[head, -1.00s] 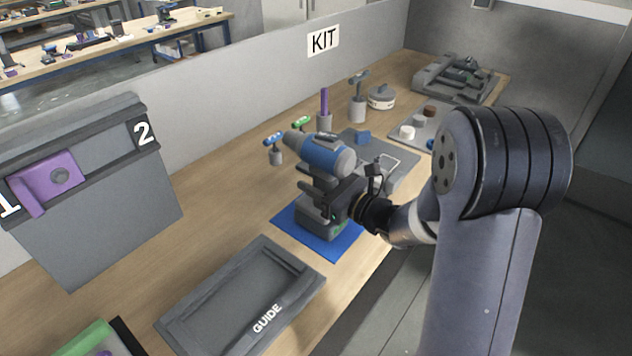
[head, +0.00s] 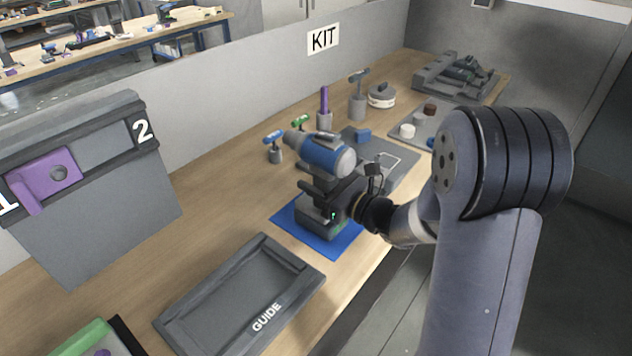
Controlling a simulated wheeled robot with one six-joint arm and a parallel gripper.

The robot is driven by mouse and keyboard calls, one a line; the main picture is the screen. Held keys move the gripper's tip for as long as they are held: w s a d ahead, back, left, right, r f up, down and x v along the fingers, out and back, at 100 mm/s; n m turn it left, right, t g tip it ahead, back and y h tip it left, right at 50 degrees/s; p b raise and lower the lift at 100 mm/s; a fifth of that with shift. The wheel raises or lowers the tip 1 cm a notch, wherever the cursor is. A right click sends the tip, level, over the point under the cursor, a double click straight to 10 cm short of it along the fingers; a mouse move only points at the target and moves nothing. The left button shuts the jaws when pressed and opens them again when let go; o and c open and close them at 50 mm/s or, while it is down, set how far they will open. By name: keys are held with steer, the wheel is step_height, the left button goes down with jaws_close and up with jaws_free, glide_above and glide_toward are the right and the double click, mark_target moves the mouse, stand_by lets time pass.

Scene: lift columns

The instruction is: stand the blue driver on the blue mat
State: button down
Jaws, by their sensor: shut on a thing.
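The blue driver (head: 327,153) is a blue and grey power tool with a dark handle and a grey base block. It is upright, its nose pointing left. Its base (head: 316,221) is over the blue mat (head: 336,243) and appears to rest on it, though the contact edge is hard to see. My gripper (head: 340,199) comes in from the right and is shut on the driver's handle. The fingertips are partly hidden by the gripper body and the handle.
A grey GUIDE tray (head: 205,310) lies in front left of the mat. A grey panel with a purple part (head: 50,180) stands at left. Bare wood (head: 220,200) lies left of the mat.

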steer(key=c, duration=0.9)
jaws_free()
steer(key=shift+o, duration=0.3)
steer(key=shift+f, duration=0.15)
steer(key=b+v, duration=0.1)
steer(key=v, duration=0.9)
steer(key=shift+s+d, duration=0.3)
steer(key=p+x, duration=0.1)
steer(key=x, duration=0.9)
steer(key=shift+w+a+r, duration=0.2)
steer(key=shift+w+a, duration=0.1)
